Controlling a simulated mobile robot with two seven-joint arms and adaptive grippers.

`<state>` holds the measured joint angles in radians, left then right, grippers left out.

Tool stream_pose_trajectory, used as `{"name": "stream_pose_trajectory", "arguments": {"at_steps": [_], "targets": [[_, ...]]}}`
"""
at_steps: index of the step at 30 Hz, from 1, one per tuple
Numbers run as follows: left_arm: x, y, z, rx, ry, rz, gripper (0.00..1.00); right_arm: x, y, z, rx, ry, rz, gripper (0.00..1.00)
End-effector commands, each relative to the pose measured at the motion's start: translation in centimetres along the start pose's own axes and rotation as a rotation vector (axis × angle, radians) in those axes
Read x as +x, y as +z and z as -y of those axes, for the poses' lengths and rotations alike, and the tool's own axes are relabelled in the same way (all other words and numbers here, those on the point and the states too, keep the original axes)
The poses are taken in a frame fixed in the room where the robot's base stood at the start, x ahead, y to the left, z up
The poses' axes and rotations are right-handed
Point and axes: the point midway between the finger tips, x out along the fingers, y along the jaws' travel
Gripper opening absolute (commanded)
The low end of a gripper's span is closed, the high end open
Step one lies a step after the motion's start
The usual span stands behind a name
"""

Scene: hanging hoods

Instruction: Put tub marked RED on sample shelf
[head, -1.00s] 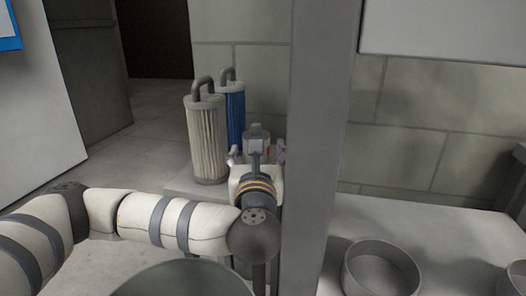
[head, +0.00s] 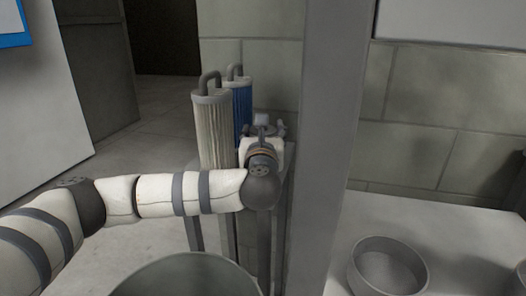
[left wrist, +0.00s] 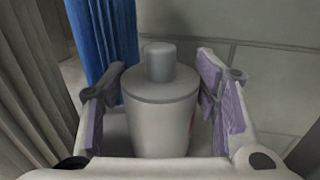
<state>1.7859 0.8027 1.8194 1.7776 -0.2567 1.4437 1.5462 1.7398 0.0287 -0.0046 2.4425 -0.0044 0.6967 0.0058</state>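A pale grey-white tub with a knobbed lid (left wrist: 161,112) stands upright between the fingers of my left gripper (left wrist: 163,78) in the left wrist view. A small red patch shows at its right side; no lettering is readable. The purple-padded fingers are spread, with gaps on both sides of the tub. In the head view, my left gripper (head: 263,130) is around the tub, whose lid knob (head: 261,118) shows above it; most of the tub is hidden. My right gripper is not in view. I cannot tell which surface is the sample shelf.
A white pleated cartridge (head: 211,132) and a blue one (head: 241,105) stand close left of the tub. A grey post (head: 325,130) rises just right of my gripper. Right of it, a round pan (head: 388,268) sits on a light tabletop (head: 450,225). A large round rim (head: 185,265) is in front.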

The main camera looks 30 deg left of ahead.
Motion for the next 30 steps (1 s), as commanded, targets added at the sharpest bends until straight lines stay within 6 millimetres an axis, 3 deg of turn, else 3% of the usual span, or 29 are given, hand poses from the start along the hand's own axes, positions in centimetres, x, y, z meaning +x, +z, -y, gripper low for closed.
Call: {"name": "stream_pose_trajectory", "arguments": {"at_steps": [2, 11, 14, 28, 30], "targets": [[0.0, 0.0, 0.0, 0.000, 0.000, 0.000, 0.00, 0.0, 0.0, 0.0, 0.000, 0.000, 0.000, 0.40], [0.0, 0.7, 0.0, -0.001, 0.000, 0.004, 0.00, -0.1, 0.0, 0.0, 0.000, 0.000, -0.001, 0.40], [0.0, 2.1, 0.0, -0.003, 0.001, 0.005, 0.00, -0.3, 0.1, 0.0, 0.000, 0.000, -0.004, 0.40], [-0.1, 12.5, 0.0, -0.003, 0.000, 0.006, 0.00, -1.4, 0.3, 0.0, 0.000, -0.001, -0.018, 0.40], [-1.4, 12.2, -0.3, 0.001, -0.003, 0.003, 0.00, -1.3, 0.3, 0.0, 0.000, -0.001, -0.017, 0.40]]}}
